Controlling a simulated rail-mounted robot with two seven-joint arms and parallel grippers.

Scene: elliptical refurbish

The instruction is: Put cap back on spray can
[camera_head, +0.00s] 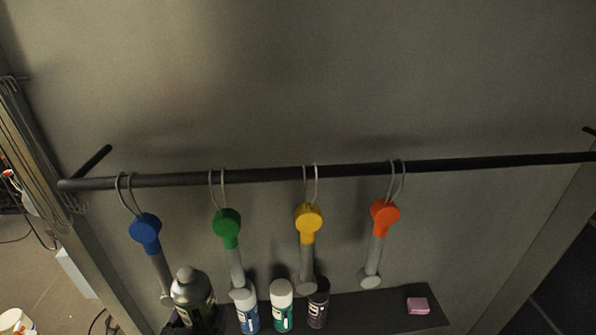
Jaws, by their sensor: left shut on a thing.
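A dark grey can (195,300) with a domed shoulder and a narrower grey top stands upright at the lower left. It looks larger and nearer than the cans beside it. My left gripper (176,324) shows only as a small dark part at the can's lower left, at the bottom edge of the view. It is shut on this can; its fingertips are mostly hidden. I cannot make out a separate loose cap. My right gripper is not in view.
A blue-and-white can (246,314), a green can (282,312) and a dark purple can (317,308) stand on a dark shelf (375,310). A pink block (418,306) lies at its right. Above, coloured-headed tools hang from a black rail (460,165).

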